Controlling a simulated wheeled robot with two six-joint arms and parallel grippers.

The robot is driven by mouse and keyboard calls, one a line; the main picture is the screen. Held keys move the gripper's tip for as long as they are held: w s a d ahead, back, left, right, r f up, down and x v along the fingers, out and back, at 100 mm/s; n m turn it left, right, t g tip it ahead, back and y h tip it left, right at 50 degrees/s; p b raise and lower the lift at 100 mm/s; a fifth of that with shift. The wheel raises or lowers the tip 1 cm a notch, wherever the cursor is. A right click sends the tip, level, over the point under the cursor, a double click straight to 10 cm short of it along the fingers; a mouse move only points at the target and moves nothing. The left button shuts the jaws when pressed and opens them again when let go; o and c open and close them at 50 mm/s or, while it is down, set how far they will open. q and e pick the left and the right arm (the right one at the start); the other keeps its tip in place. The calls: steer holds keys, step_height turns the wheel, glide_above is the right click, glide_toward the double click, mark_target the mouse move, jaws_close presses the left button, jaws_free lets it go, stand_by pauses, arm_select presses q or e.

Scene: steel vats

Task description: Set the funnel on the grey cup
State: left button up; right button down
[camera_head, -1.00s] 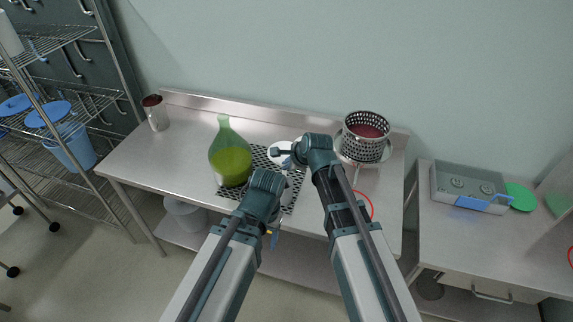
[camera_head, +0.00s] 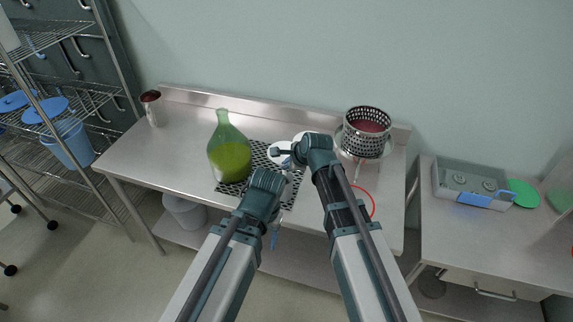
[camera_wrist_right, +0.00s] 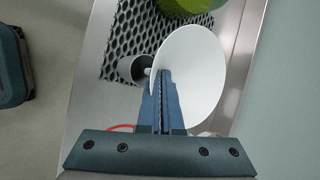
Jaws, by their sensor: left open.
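The white funnel (camera_wrist_right: 203,72) is in the right wrist view, its wide cone toward the right and its narrow end toward the left. My right gripper (camera_wrist_right: 163,76) is closed on it, with its fingers over the cone. The grey cup (camera_wrist_right: 132,69) is beside the funnel's narrow end, by the black mesh mat; I cannot tell whether they touch. In the head view the white funnel (camera_head: 277,152) shows beside my right gripper (camera_head: 284,153), and the cup is hard to make out. My left gripper (camera_head: 274,238) is open and empty, low at the table's front edge.
A green flask (camera_head: 229,152) stands left on the mesh mat (camera_head: 258,154). A perforated metal basket (camera_head: 367,132) stands at the table's right, near a red ring (camera_head: 366,204). A metal cup (camera_head: 151,108) is at the far left. The table between it and the flask is clear.

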steer(key=shift+f, duration=0.1)
stand_by(0.4)
steer(key=shift+f+b, duration=2.05)
steer(key=shift+b, duration=0.05)
steer(key=shift+f, duration=0.15)
step_height(320, 180, down, 3)
steer(key=b, duration=0.3)
steer(key=shift+s+f+b, duration=0.1)
steer(key=shift+b, duration=0.2)
steer(key=c, duration=1.5)
jaws_free()
steer(key=shift+c, duration=0.2)
steer(key=o, duration=0.5)
steer(key=shift+o, duration=0.2)
